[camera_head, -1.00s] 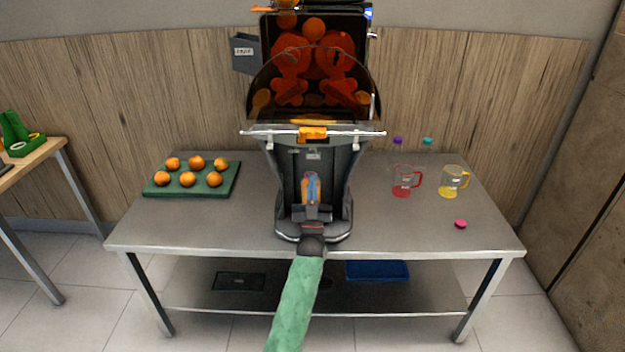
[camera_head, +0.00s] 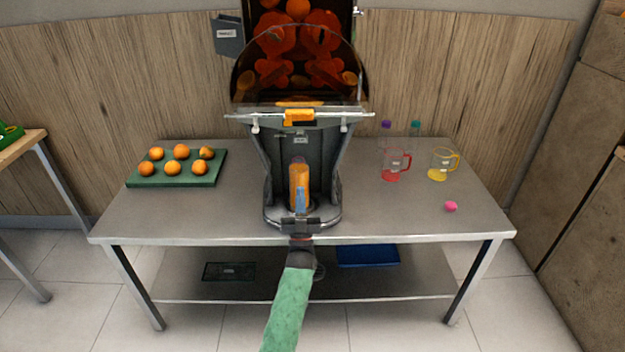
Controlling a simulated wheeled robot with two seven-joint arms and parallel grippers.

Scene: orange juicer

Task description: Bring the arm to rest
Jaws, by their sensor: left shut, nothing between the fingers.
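My left arm in its green sleeve comes in from the bottom of the head view. My left gripper (camera_head: 300,200) is shut and empty, with blue fingers, at the front of the juicer's base. An orange-filled bottle (camera_head: 299,176) stands upright in the bay of the juicer (camera_head: 263,165), just behind the fingers in the picture. The fingers hide its lower part, and I cannot tell whether they touch it. My right gripper is out of view.
The juicer stands on a grey metal table (camera_head: 400,218). A green tray (camera_head: 135,183) of several oranges lies on the left. A red jug (camera_head: 396,165), a yellow jug (camera_head: 442,164), two capped bottles and a pink cap (camera_head: 450,206) are on the right. The table's front corners are clear.

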